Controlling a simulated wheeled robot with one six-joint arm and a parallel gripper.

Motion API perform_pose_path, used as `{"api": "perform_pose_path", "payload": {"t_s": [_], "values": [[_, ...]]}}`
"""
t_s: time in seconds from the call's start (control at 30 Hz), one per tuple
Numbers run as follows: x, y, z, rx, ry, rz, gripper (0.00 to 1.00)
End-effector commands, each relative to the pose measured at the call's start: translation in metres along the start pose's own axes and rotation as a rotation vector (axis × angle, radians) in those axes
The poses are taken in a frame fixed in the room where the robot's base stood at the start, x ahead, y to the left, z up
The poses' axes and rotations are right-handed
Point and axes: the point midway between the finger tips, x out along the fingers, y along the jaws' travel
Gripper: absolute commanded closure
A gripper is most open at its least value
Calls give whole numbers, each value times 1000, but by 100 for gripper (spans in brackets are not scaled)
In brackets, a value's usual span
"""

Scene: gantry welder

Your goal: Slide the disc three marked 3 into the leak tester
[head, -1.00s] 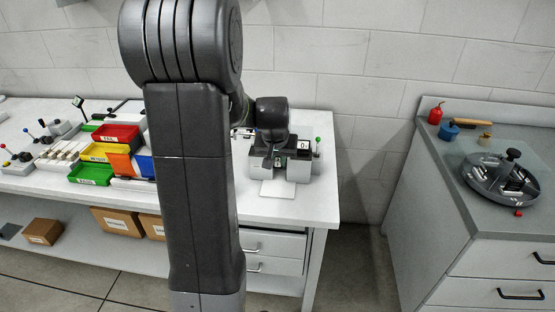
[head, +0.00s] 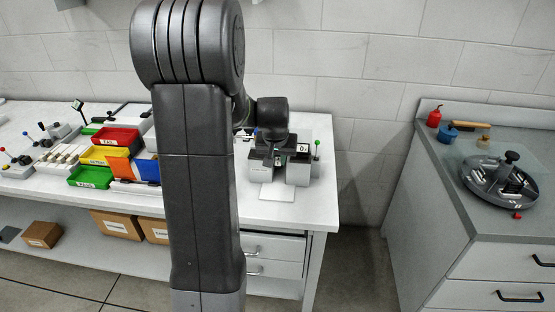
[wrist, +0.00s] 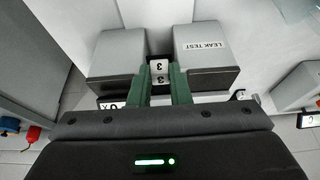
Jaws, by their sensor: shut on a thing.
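My gripper (wrist: 160,76) is shut on the disc three (wrist: 158,67), a small piece with two pale faces marked 3 showing between the green fingers. The leak tester (wrist: 204,49) is two grey blocks, the right one labelled LEAK TEST in the wrist view, with a dark gap between them. The held disc is at this gap in the picture; I cannot tell how deep it sits.
A pale plate (head: 277,191) lies before the tester, and a green-knobbed lever (head: 317,147) stands at its right. A separate counter (head: 455,190) at right carries a round fixture (head: 500,180).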

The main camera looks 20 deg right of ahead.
Motion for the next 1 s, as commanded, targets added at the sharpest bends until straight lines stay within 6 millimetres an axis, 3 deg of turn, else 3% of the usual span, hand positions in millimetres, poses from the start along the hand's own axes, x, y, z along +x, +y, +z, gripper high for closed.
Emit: {"api": "perform_pose_path", "payload": {"t_s": [1.0], "values": [[9, 0, -21, 0, -1, 0, 100]]}}
